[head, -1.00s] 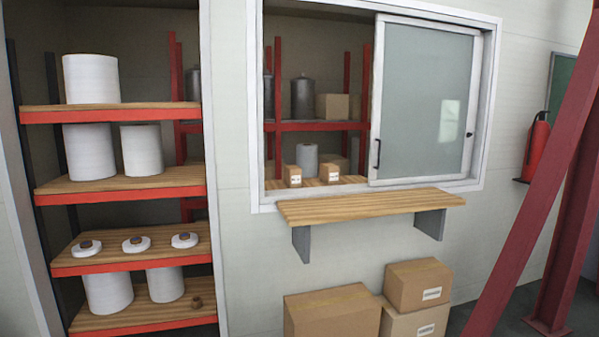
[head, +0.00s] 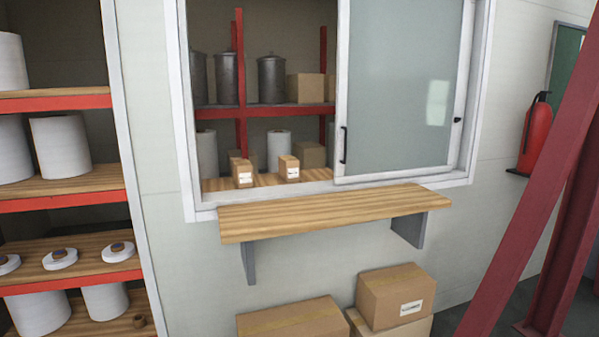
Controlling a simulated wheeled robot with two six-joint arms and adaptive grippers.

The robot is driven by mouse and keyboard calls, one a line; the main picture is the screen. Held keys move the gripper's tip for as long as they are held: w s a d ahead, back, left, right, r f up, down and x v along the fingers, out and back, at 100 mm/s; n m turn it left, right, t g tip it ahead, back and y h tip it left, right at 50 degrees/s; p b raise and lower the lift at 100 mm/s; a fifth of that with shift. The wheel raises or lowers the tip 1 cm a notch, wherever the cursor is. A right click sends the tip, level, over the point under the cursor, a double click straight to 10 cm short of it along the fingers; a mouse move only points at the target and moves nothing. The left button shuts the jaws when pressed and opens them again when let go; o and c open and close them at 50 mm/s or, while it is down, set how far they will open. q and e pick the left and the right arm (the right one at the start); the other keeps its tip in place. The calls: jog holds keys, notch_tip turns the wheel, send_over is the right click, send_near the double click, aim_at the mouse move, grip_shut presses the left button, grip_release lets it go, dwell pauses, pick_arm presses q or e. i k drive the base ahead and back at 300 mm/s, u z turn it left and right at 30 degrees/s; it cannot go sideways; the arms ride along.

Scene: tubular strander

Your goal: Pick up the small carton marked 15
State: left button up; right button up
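Two small cartons with white labels stand on the wooden sill inside the window opening in the head view. The left small carton (head: 242,173) and the right small carton (head: 289,168) are a short gap apart. Their label print is too small to read, so I cannot tell which is marked 15. Another small carton is partly hidden behind the left one. Neither of my grippers is in view.
A sliding glass pane (head: 405,95) covers the window's right half; its left half is open. A wooden ledge (head: 320,211) juts out below. Large cartons (head: 396,294) stand underneath. A shelf rack (head: 65,187) is at left, a red beam (head: 530,175) at right.

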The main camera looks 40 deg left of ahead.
aim_at(242, 175)
jog(key=u, duration=0.15)
jog(key=i, duration=1.1)
jog(key=u, duration=0.6)
